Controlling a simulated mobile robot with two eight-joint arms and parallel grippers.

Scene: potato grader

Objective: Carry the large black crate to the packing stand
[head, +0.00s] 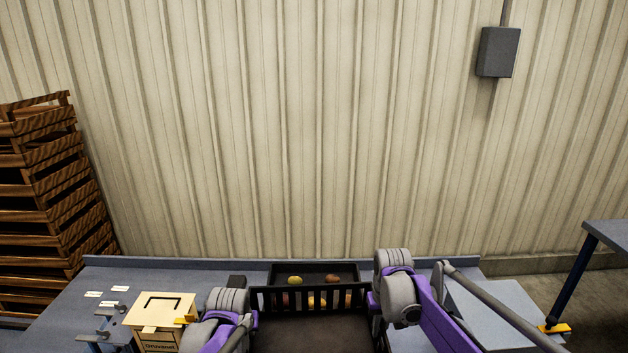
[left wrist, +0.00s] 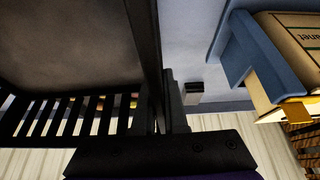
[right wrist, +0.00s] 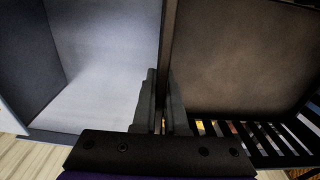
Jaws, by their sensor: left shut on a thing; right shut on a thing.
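The large black crate (head: 310,340) is at the bottom centre of the head view, its near part cut off. Its slatted far wall faces the back wall, and its visible floor is bare. My left gripper (head: 254,312) is shut on the crate's left wall; the left wrist view shows the crate's floor (left wrist: 70,40) beside the fingers. My right gripper (head: 374,306) is shut on its right wall; the right wrist view also shows the crate (right wrist: 240,50). I cannot tell whether the crate touches the surface below. I cannot tell which surface is the packing stand.
A black tray (head: 340,268) with several potatoes stands behind the crate. A cream box (head: 165,342) is to the left on the blue-grey table (head: 60,305). Stacked wooden crates (head: 40,200) stand far left. A grey table (head: 610,234) stands far right, with bare floor before it.

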